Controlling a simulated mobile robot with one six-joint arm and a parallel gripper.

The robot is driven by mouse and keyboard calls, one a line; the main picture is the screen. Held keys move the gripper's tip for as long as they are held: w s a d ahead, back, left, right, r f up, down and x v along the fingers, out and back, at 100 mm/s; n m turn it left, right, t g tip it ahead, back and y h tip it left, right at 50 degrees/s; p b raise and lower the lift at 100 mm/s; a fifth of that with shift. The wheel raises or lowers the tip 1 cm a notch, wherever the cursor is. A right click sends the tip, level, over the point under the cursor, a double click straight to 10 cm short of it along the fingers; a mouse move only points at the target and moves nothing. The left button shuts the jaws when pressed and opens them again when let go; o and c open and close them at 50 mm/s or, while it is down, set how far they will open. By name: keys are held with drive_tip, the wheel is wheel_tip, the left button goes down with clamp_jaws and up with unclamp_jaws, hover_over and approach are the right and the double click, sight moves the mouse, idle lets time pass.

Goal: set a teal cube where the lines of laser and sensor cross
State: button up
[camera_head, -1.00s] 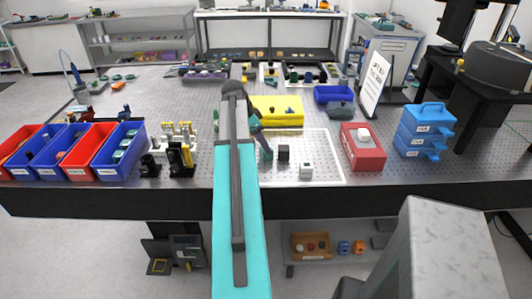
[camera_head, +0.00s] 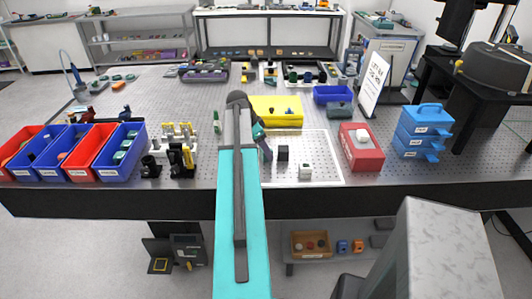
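My teal-and-grey arm reaches forward over the optical table, and my gripper (camera_head: 267,155) is low over the white-outlined perforated plate (camera_head: 325,150). It is small and partly behind my arm, so its opening and anything in it cannot be made out. A dark block (camera_head: 283,153) stands just right of my gripper. A small white block (camera_head: 305,171) stands nearer the front edge of the plate. I cannot tell for sure which is the laser or the sensor. Teal pieces, apparently cubes (camera_head: 124,146), lie in the right-hand blue bin (camera_head: 113,165).
Red and blue bins (camera_head: 85,160) stand at the left, with black and yellow optical mounts (camera_head: 180,157) beside them. A yellow tray (camera_head: 280,111) lies behind the plate. A red box (camera_head: 361,155) and blue drawers (camera_head: 420,140) stand at the right. The plate's right part is clear.

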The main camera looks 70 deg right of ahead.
drive_tip(key=shift+p+x, duration=0.35)
drive_tip(key=shift+x, duration=0.95)
drive_tip(key=c, duration=1.4)
drive_tip(key=shift+r, duration=0.2)
drive_tip(key=shift+r+b, duration=0.95)
drive_tip(key=shift+r, duration=0.55)
drive_tip(key=s+a+b, duration=0.1)
drive_tip(key=s+a, duration=0.1)
drive_tip(key=a, duration=0.2)
drive_tip(key=s+a+r+b, duration=0.1)
drive_tip(key=s+a+b, duration=0.1)
drive_tip(key=a, duration=0.3)
drive_tip(key=s+a+b, duration=0.1)
drive_tip(key=s+a, duration=0.2)
drive_tip(key=a, duration=0.2)
drive_tip(key=shift+a+r+b, duration=0.25)
drive_tip(key=shift+r+b, duration=0.05)
drive_tip(key=shift+r, duration=0.05)
